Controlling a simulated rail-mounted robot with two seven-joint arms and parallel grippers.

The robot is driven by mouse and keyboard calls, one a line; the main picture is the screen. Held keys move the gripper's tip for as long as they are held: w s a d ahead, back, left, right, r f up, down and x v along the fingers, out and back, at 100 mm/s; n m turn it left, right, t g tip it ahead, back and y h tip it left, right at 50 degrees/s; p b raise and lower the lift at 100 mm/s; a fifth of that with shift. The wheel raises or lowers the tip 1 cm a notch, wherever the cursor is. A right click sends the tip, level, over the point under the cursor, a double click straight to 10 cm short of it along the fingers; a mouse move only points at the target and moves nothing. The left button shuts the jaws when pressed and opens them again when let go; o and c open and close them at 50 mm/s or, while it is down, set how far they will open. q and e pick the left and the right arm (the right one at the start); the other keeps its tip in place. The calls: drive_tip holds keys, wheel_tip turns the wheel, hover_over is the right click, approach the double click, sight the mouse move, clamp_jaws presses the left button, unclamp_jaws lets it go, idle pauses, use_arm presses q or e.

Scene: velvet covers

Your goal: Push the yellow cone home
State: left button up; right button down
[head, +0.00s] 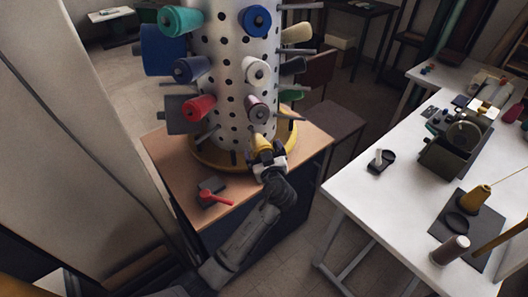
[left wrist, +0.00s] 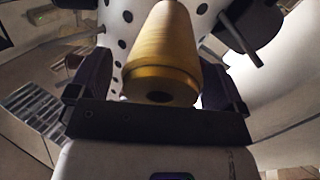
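The yellow cone (head: 262,142) is low on the front of the white perforated drum (head: 232,105), at the drum's yellow base ring. My left gripper (head: 268,158) is right in front of it. In the left wrist view the cone (left wrist: 163,50) points away from me, its round base with a dark hole facing my palm. The fingers of my left gripper (left wrist: 158,85) stand on either side of the cone, with a narrow gap on the left, so they look open around it. The peg behind the cone is hidden. My right gripper is not in view.
A red-handled tool (head: 213,197) lies on the wooden stand (head: 175,165). A white table (head: 360,205) with a machine is to the right.

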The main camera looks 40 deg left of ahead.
use_arm(q)
drive_tip(key=c, duration=0.9)
drive_tip(key=shift+a+f, duration=0.1)
drive_tip(key=shift+a, duration=0.05)
drive_tip(key=shift+w+a, duration=0.1)
drive_tip(key=shift+w, duration=0.05)
drive_tip(key=shift+f+b+x, duration=0.15)
drive_tip(key=shift+b+x, duration=0.45)
drive_tip(key=shift+x, duration=0.1)
drive_tip(key=shift+f+b+x, duration=0.15)
drive_tip(key=shift+b+x, duration=0.45)
drive_tip(key=shift+x, duration=0.1)
drive_tip(key=shift+b+x, duration=0.55)
drive_tip(key=shift+x, duration=0.35)
drive_tip(key=shift+f, duration=0.1)
drive_tip(key=o, duration=1)
